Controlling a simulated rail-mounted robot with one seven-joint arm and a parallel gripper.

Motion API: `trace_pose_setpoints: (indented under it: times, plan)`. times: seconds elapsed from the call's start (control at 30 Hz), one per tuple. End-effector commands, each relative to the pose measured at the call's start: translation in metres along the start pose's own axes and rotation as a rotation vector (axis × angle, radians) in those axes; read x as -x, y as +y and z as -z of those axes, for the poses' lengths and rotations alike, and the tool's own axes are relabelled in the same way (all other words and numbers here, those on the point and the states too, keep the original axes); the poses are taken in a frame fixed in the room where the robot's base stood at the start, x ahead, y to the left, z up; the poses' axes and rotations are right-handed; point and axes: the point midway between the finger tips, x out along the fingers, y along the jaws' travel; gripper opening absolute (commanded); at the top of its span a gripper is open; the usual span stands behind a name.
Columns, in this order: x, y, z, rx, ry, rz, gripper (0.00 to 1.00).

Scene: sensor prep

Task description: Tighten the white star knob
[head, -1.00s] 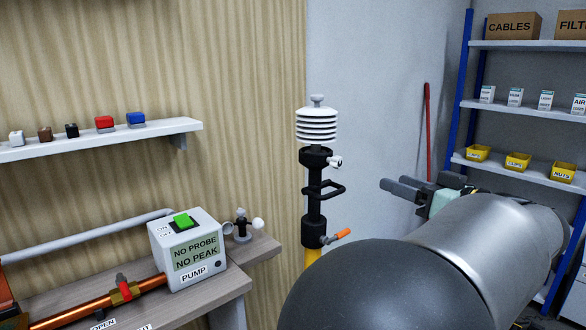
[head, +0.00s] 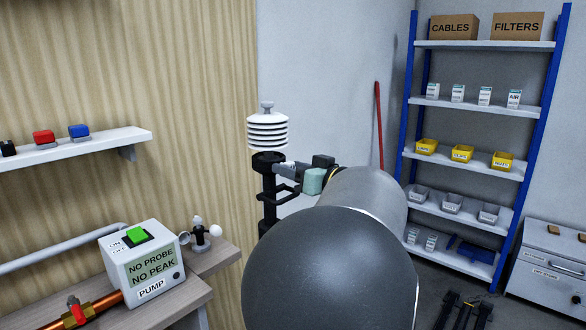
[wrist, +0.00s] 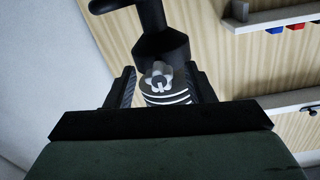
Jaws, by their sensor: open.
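The white star knob (wrist: 160,80) shows in the wrist view, in front of a black collar (wrist: 160,47). It lies between my two fingertips, with one finger on each side. My gripper (wrist: 163,88) is open; I see no finger closed on the knob. In the head view my gripper (head: 284,172) reaches the right side of the sensor mast (head: 268,165), just below the white louvred shield (head: 267,133). The knob is mostly hidden there by the gripper.
A black handle (head: 285,197) sticks out of the mast below my gripper. A pump box (head: 143,265) stands on the bench at left. A wall shelf (head: 85,147) is at left, and a blue rack (head: 470,110) at right.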

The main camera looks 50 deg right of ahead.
Motion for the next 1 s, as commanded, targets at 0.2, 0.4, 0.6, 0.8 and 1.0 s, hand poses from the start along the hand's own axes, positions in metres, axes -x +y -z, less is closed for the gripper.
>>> trace_pose_setpoints:
  times: [0.2, 0.4, 0.6, 0.8, 1.0]
  plan:
    - [0.0002, 0.0001, -0.0002, 0.0, 0.0, 0.0, 0.38]
    - [0.0004, 0.0001, -0.0002, 0.0, 0.0, 0.0, 0.04]
    - [0.0005, 0.0003, -0.0014, -0.014, -0.001, 0.0, 0.04]
    - [-0.0002, -0.0002, -0.0046, -0.086, -0.004, 0.002, 0.04]
    - [-0.0004, -0.0005, -0.0053, -0.23, -0.009, 0.002, 0.04]
